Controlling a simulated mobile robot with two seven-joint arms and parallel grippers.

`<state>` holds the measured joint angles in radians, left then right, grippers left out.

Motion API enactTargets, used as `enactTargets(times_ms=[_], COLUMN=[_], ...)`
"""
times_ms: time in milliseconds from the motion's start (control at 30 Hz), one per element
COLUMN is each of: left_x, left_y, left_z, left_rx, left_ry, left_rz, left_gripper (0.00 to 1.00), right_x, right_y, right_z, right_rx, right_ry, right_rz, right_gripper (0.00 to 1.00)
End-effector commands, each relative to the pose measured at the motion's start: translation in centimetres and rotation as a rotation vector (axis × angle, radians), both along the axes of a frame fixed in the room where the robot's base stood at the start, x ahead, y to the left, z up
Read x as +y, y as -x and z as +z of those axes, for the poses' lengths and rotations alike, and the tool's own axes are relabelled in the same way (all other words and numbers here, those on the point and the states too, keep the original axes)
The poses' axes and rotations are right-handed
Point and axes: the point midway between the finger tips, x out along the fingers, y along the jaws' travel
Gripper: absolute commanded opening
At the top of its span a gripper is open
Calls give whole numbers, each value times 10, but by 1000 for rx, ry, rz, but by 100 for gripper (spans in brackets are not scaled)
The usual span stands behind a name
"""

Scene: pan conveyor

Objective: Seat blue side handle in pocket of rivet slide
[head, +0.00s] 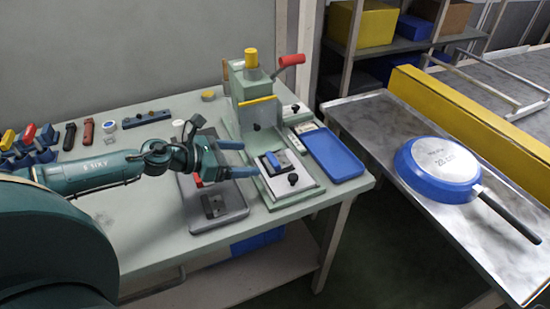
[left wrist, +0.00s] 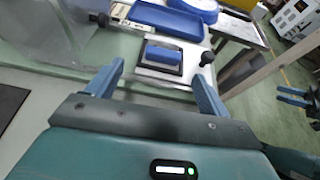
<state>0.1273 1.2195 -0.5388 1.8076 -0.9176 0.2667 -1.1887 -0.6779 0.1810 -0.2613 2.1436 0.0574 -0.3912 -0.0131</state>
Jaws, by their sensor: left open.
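The rivet slide (head: 295,184) is a pale plate with a black knob at the front of the press. A dark pocket block on it holds a blue side handle (head: 272,161), which also shows in the left wrist view (left wrist: 163,55). The handle looks level there; I cannot tell whether it is fully down. My left gripper (head: 250,158) is open, its blue fingers pointing at the handle from the left. In the left wrist view its fingertips (left wrist: 157,72) are apart with nothing between them. My right gripper (left wrist: 294,97) shows small at the right edge.
The rivet press (head: 252,98) with a red lever stands behind the slide. A blue tray (head: 330,152) lies to its right. A blue pan (head: 425,165) lies upside down on the metal conveyor table. Handles in a rack (head: 30,150) stand at the far left.

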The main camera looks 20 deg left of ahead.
Motion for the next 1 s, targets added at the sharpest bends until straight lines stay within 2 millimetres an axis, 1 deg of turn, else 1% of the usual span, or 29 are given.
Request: enactTargets(times_ms=[33, 100, 267, 367, 500, 533, 600, 700, 933, 967, 1000], left_x=[-3, -7, -11, -17, -33, -37, -41, -45, -46, -46, -46], left_y=[-5, -9, -13, -18, -32, -34, -41, -46, -47, -47, -47], left_z=[2, -1, -4, -5, -7, -9, -16, -20, -23, -23, -23], left_rx=[-2, -2, -1, -1, -4, -3, -2, -2, -1, -1, -1], left_ry=[4, 2, 0, 2, 3, 3, 2, 1, -1, -1, -1], left_rz=[2, 0, -1, -2, -2, -3, -1, -1, -3, -3, -3], left_gripper=[80, 80, 80, 80, 80, 80, 80, 80, 80, 79, 76], right_x=[0, -1, -1, 0, -1, -1, -3, -6, -7, -7, -6], right_y=[0, 1, 1, 1, 1, 2, 3, 3, 1, 1, 1], right_z=[4, 3, 3, 8, 18, 18, 11, 8, 8, 9, 9], right_rx=[2, 4, 6, 4, 6, 11, 23, 30, 30, 30, 30], right_ry=[5, 10, 17, 23, 39, 40, 45, 51, 43, 43, 41], right_rz=[1, 2, 6, 9, 15, 14, 11, 6, -9, -9, -10], right_gripper=[36, 36, 36, 36, 36, 36, 36, 36, 36, 36, 36])
